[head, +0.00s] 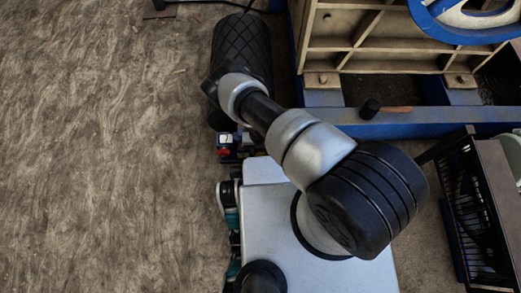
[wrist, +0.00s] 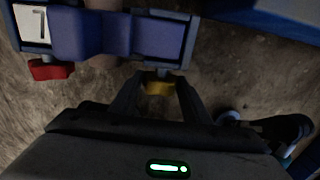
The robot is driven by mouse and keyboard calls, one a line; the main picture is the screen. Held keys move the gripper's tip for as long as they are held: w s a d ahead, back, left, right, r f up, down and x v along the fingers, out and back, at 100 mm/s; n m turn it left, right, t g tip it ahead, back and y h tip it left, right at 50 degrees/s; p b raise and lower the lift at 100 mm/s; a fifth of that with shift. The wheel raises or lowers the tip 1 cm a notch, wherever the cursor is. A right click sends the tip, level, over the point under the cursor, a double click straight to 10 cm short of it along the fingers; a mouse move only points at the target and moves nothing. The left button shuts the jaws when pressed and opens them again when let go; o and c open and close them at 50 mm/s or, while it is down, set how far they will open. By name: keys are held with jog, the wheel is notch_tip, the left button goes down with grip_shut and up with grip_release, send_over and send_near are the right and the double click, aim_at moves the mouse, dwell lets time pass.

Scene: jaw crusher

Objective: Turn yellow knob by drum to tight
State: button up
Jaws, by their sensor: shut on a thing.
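The yellow knob (wrist: 160,88) is in the wrist view, just below the right part of a blue and grey fixture (wrist: 120,35). My gripper (wrist: 158,80) has one finger on each side of the knob and is shut on it. A red knob (wrist: 50,71) sits under the left end of the same fixture, beside a white plate with a dark mark (wrist: 33,23). In the head view I cannot make out the yellow knob or my fingers. I cannot tell the drum for certain.
In the head view a blue frame (head: 440,124) with a tan ribbed body (head: 345,25) and a blue wheel (head: 470,25) stands at the upper right. A dark slatted crate (head: 480,205) is at the right. The brown floor (head: 100,150) at left is clear.

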jog(key=shift+r+y+p, duration=0.2)
jog(key=shift+y+p, duration=0.1)
jog(key=shift+p, duration=0.3)
jog(key=shift+d+r+y+p, duration=0.1)
jog(key=shift+d+y+p, duration=0.15)
jog(key=shift+p, duration=0.55)
jog(key=shift+d+y+p, duration=0.1)
jog(key=shift+y+p, duration=0.65)
jog(key=y, duration=0.1)
jog(key=f+y+b, duration=0.1)
jog(key=shift+d+f+y+b, duration=0.1)
jog(key=shift+d+y+b, duration=0.1)
jog(key=shift+y+b, duration=0.1)
jog(key=shift+w+d+y+b, duration=0.1)
jog(key=shift+d+y+b, duration=0.05)
jog(key=shift+y+b, duration=1.15)
jog(key=shift+y, duration=0.4)
